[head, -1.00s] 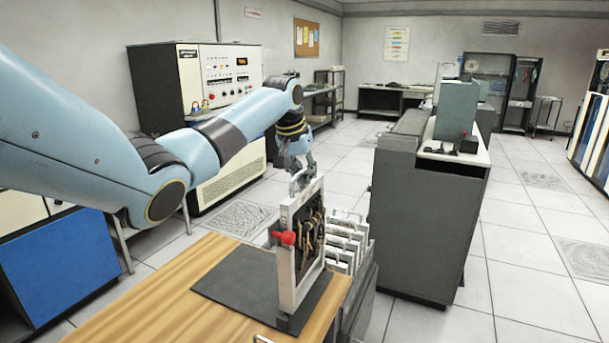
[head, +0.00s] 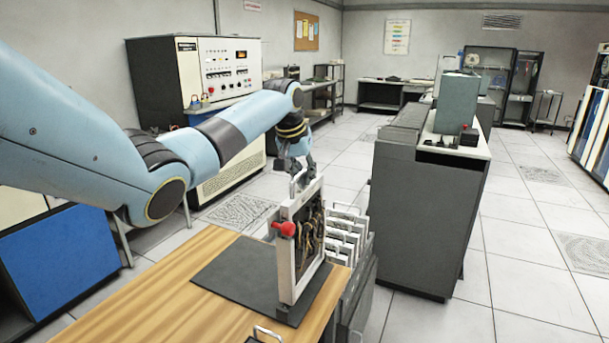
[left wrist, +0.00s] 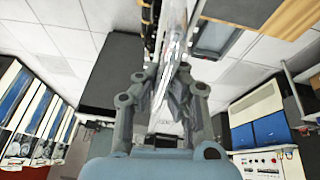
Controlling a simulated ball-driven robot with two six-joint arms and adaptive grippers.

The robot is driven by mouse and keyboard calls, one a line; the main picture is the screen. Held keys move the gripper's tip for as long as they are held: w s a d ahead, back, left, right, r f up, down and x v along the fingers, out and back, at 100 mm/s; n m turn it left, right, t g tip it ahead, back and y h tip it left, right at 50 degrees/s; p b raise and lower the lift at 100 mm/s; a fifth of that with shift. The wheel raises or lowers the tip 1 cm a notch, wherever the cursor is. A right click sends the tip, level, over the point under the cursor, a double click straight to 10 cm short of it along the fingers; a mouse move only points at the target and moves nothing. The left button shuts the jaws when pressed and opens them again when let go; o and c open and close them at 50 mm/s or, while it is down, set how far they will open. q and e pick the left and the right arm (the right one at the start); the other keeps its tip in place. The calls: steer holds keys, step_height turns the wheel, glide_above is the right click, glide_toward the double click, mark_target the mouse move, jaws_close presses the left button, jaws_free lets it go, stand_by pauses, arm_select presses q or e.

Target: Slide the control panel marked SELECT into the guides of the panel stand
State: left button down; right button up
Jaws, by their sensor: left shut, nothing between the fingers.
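A pale-framed panel (head: 287,262) with bundled wires on its face stands upright on the near table, with a handle (head: 297,183) on top. It stands in a dark base, which I take for the panel stand (head: 293,314). A red knob (head: 285,229) is at its near edge. I cannot read a SELECT marking. My left gripper (head: 298,163) is shut and empty, just above the handle; whether it touches is unclear. In the left wrist view its fingers (left wrist: 165,82) are close together, with the panel's bright edge (left wrist: 174,40) beyond. My right gripper is not in view.
A dark mat (head: 230,273) lies on the wooden table (head: 175,295). Several similar panels with handles (head: 345,240) stand in a rack just right of the table. A grey cabinet (head: 420,220) stands farther right. Another handle (head: 268,332) shows at the bottom edge.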

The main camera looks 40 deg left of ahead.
arm_select(q)
steer(key=shift+w+r, duration=0.1)
steer(key=shift+r, duration=0.1)
steer(key=c, duration=1.4)
jaws_free()
steer(key=shift+s+f, duration=0.25)
steer(key=shift+f, duration=0.05)
steer(key=v, duration=1.2)
steer(key=shift+w+r, duration=0.2)
steer(key=shift+r, duration=0.05)
